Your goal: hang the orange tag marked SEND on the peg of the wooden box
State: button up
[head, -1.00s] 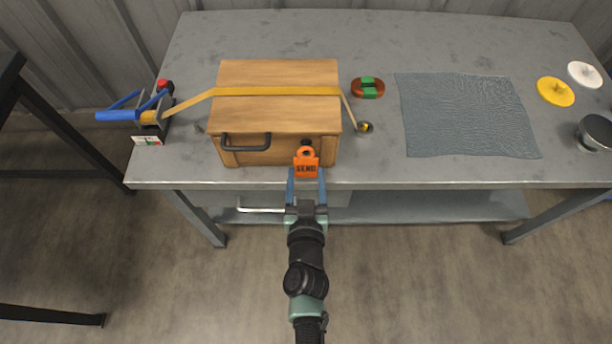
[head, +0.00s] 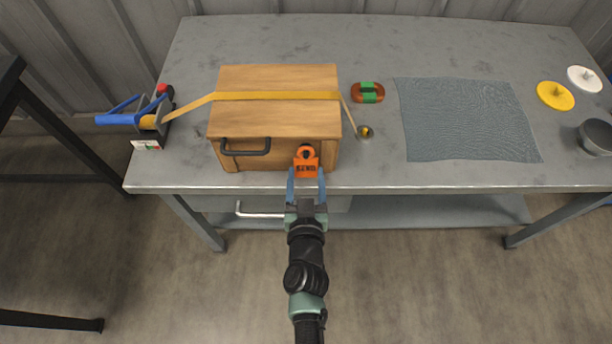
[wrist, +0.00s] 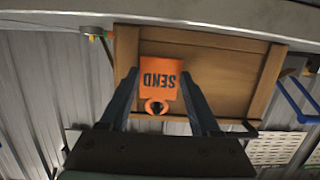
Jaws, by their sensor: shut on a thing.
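The orange tag (head: 306,170) marked SEND is held upright at the front of the wooden box (head: 275,117), low on its right side. My gripper (head: 306,172) is shut on the tag, with blue fingers at its two sides. The tag's ring is at the dark peg (head: 306,153), which shows inside the ring's opening. I cannot tell how far the peg passes through. In the wrist view, the tag (wrist: 159,79) sits between my fingers (wrist: 159,84), its lettering upside down and its ring pointing down, with something dark in the hole.
The box has a black handle (head: 246,150) left of the tag. A grey mat (head: 467,120), a red-green object (head: 368,92) and yellow and white discs lie right on the table (head: 420,175).

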jog(key=shift+f, duration=0.2)
jog(key=o, duration=1.1)
jog(key=shift+c, duration=0.2)
jog(key=p+v, duration=0.1)
jog(key=v, duration=0.8)
jog(key=shift+p, duration=0.4)
dwell(0.8)
